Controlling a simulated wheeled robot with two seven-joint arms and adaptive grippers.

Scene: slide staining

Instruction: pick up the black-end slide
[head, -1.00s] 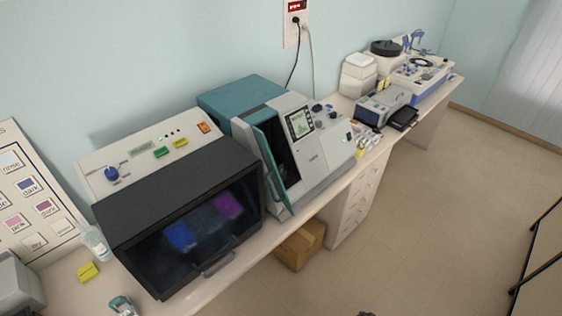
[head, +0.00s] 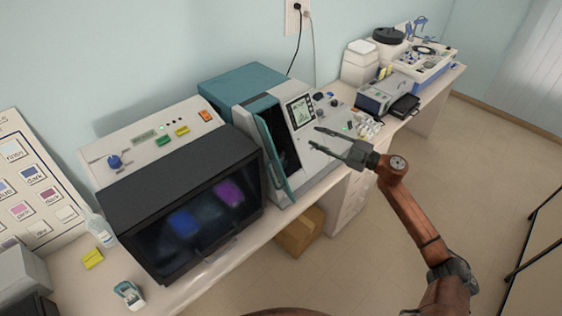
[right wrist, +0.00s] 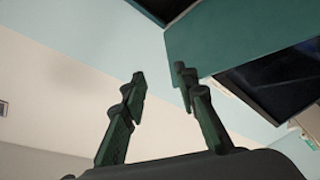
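My right gripper (head: 322,141) is open in the head view, in front of the teal and grey machine (head: 243,88). In the right wrist view its two fingers (right wrist: 159,85) are apart with nothing between them. I cannot make out a black-end slide in any view. Small items (head: 368,127) lie on the bench right of the machine, too small to tell apart. My left gripper is not in view.
A black-fronted cabinet (head: 180,195) stands left of the machine. A yellow block (head: 92,258), a bottle (head: 99,228) and a small teal device (head: 129,294) are near it. A cardboard box (head: 299,232) sits under the bench. A colour chart (head: 37,174) leans at left.

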